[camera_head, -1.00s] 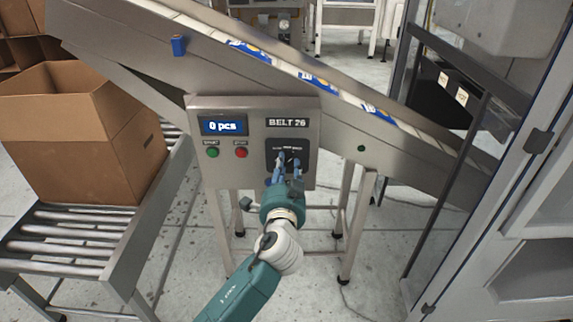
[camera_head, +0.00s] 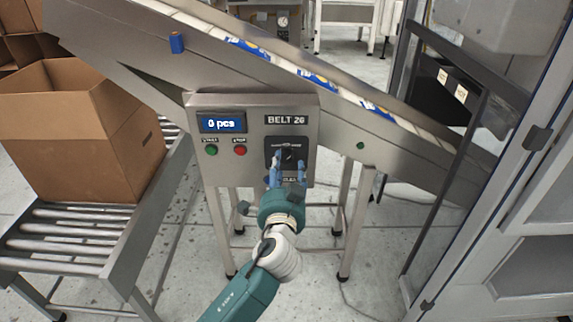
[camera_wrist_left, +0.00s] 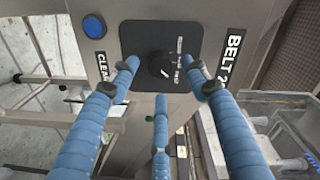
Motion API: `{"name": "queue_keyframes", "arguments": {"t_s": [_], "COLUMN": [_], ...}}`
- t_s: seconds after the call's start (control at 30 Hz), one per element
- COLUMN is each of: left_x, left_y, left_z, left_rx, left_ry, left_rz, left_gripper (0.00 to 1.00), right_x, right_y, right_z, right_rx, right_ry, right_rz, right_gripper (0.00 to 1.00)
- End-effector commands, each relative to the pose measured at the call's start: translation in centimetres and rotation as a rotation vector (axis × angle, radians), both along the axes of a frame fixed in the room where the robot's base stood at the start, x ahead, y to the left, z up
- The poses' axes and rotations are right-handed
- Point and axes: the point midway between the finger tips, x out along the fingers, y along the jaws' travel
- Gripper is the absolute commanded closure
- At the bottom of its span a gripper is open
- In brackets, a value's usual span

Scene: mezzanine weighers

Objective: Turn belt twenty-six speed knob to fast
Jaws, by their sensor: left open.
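The belt 26 panel (camera_head: 252,113) stands upright on the conveyor's side, with its BELT 26 label at upper right. The speed knob (camera_head: 288,155) is a dark round knob on a black plate below the label. In the left wrist view the knob (camera_wrist_left: 160,64) shows beyond the fingers, with small scale print beside it. I cannot surely read its setting. My left gripper (camera_head: 287,167) is open, its blue fingers spread in front of the knob's plate. In the left wrist view the fingers (camera_wrist_left: 161,74) stand around the knob's sides, apparently not closed on it. My right gripper is not in view.
The panel also has a display (camera_head: 222,123) reading 0 pcs, a green button (camera_head: 211,151) and a red button (camera_head: 240,151). A blue button (camera_wrist_left: 93,26) is near the knob's plate. A cardboard box (camera_head: 85,140) stands on a roller conveyor (camera_head: 65,236) at left.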

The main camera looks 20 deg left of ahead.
Motion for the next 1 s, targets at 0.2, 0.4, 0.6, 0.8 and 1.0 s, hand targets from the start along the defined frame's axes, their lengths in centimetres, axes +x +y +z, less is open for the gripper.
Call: {"name": "queue_keyframes", "arguments": {"t_s": [0.2,0.4,0.6,0.8,1.0], "left_x": [-4.7,-8.1,-9.5,-9.6,-9.6], "left_y": [-1.3,-2.2,-2.5,-2.5,-2.5], "left_z": [0.0,0.2,0.3,0.4,0.4], "left_rx": [-0.005,-0.003,-0.002,-0.002,-0.002], "left_ry": [0.002,0.001,0.0,-0.002,-0.002], "left_rz": [-0.002,-0.002,-0.001,-0.002,-0.002], "left_gripper": [0.53,0.53,0.53,0.53,0.53], "right_x": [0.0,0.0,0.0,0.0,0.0], "right_y": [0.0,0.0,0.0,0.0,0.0], "right_z": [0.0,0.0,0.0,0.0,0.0], "right_rx": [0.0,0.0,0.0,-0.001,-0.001], "right_ry": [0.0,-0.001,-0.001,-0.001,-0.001], "right_rz": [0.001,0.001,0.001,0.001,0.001], "right_gripper": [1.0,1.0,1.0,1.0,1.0]}}
